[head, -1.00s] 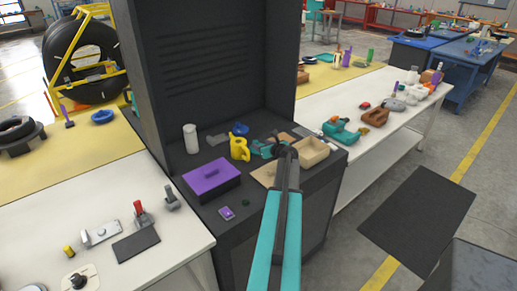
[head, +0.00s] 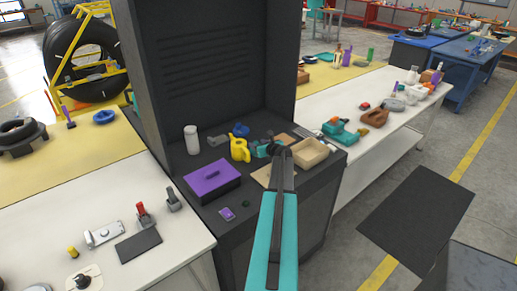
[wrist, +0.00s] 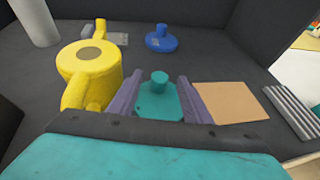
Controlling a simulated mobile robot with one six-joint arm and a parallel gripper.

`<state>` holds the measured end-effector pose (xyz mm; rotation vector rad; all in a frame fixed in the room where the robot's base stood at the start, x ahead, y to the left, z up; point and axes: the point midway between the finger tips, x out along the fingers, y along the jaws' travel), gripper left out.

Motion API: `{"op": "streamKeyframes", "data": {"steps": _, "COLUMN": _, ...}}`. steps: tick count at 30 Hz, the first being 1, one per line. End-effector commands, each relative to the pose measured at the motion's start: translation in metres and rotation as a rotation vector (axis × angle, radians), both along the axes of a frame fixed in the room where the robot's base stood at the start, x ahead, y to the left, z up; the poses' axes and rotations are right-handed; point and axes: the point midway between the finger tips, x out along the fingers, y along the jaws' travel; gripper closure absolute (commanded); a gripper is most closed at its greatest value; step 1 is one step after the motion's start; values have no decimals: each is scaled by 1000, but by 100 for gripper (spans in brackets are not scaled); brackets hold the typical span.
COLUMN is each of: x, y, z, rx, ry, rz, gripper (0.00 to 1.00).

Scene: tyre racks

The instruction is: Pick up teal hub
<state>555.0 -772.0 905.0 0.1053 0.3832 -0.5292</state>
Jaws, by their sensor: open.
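The teal hub (wrist: 158,100), a flat square-looking base with a short round post, sits on the dark bench surface in the middle of the wrist view. My gripper (wrist: 160,92) is open, with one purple-grey finger to the left of the hub and one to the right. I cannot tell whether either finger touches it. The lower edge of the hub is hidden behind my gripper's body. In the head view my gripper (head: 270,147) is low over the bench, and it largely hides the hub there.
A yellow jug-like part (wrist: 90,75) stands close left of the hub. A blue hub (wrist: 161,40) is behind it. A tan board (wrist: 230,102) lies to the right. In the head view a purple box (head: 212,180) and a beige tray (head: 310,153) flank the arm; a dark panel rises behind.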

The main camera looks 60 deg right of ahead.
Motion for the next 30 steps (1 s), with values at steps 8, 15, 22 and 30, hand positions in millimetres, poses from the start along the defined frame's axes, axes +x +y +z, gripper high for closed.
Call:
{"op": "streamKeyframes", "data": {"steps": 8, "x": 8, "y": -5, "z": -4, "rx": 0, "ry": -1, "rz": 1, "gripper": 55}}
{"op": "streamKeyframes", "data": {"steps": 15, "x": 8, "y": -5, "z": -4, "rx": 0, "ry": 0, "rz": 0, "gripper": 55}}
{"op": "streamKeyframes", "data": {"steps": 22, "x": 8, "y": -5, "z": -4, "rx": 0, "ry": 0, "rz": 0, "gripper": 55}}
{"op": "streamKeyframes", "data": {"steps": 30, "x": 7, "y": -5, "z": -4, "rx": 0, "ry": 0, "rz": 0, "gripper": 96}}
